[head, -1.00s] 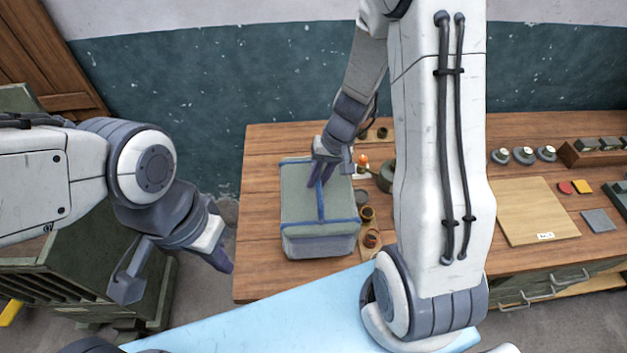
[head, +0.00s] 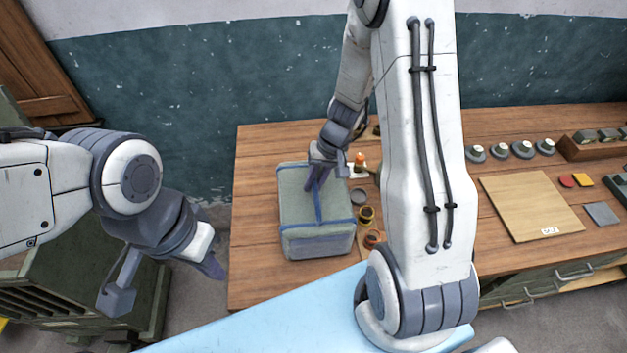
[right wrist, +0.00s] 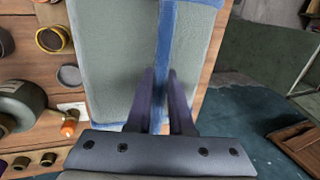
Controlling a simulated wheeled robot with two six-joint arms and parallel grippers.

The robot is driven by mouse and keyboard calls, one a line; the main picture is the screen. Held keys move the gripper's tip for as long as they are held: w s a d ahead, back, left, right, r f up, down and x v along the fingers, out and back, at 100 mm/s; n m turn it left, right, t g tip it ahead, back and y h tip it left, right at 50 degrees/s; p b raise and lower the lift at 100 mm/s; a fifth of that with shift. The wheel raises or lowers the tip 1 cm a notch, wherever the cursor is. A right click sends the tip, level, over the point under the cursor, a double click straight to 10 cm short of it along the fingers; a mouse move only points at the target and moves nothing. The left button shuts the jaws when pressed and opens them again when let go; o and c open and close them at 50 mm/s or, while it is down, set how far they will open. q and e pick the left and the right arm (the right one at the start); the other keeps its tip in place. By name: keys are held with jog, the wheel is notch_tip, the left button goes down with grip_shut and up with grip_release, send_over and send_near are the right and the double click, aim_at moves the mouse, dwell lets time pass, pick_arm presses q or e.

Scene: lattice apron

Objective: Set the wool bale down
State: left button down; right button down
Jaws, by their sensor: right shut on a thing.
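The wool bale (head: 294,213) is a grey-green block with blue edging and a blue strap across its top. It is over the left part of the wooden workbench (head: 255,275), and I cannot tell whether its underside touches the wood. My right gripper (head: 318,184) is shut on the strap at the bale's top, toward the back. In the right wrist view the fingers (right wrist: 163,80) stand either side of the blue strap, with the bale (right wrist: 110,60) filling the middle. My left gripper (head: 165,283) is open and empty, left of the workbench.
Small round pots (head: 366,216) stand close to the bale's right side. An orange-topped item (head: 360,160) is behind them. A pale board (head: 530,207) lies farther right. Bare wood shows left and in front of the bale. A green cabinet (head: 60,270) stands on the left.

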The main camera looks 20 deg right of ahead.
jog(key=shift+w, duration=0.1)
jog(key=shift+f, duration=0.1)
jog(key=c, duration=0.8)
grip_release()
